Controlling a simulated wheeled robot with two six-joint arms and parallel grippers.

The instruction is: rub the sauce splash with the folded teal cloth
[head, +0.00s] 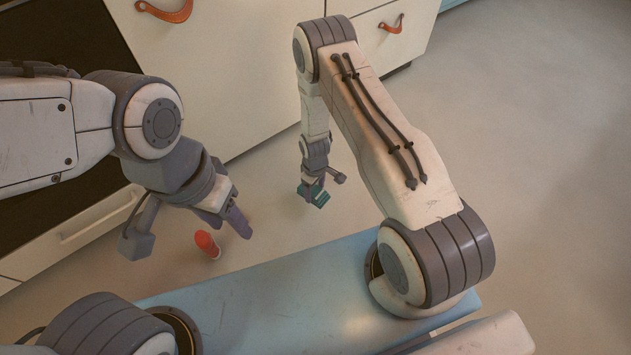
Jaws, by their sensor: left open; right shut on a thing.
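The folded teal cloth (321,199) is a small block in my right gripper (314,190). My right gripper is shut on it, with its arm reaching out and down in front of the cabinets. The cloth hangs clear of the blue surface, and I cannot tell if it touches anything. My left gripper (224,222) is open, at the left, with its fingers pointing down and right. No sauce splash can be made out in the head view.
A red-orange cylinder (208,245) shows just below my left gripper. Cream cabinet fronts (235,70) with leather pulls (168,12) (391,24) stand behind. A dark panel (60,40) is at the left. Open floor (540,150) lies to the right.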

